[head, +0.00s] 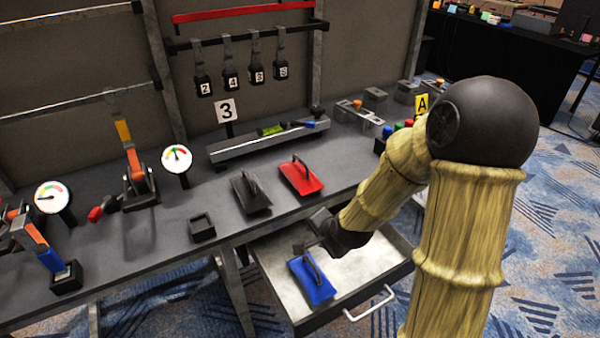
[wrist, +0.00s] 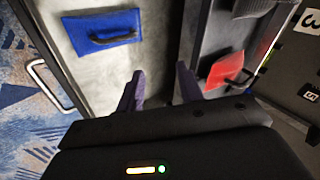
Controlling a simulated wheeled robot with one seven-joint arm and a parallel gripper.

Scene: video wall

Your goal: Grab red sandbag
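The red sandbag (head: 300,178) lies flat on the grey workbench, with a dark handle on top. It also shows right of the fingers in the wrist view (wrist: 224,68). My gripper (head: 308,236) is over the open drawer, in front of the bench edge and apart from the red sandbag. In the wrist view its two fingers (wrist: 160,84) are spread with nothing between them. My arm hides part of the drawer in the head view.
A blue sandbag (head: 318,290) lies in the open drawer (head: 362,262), close to my gripper. A dark grey sandbag (head: 252,196) lies left of the red one. A long metal rail (head: 250,148) stands behind them. A small black square holder (head: 202,229) is farther left.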

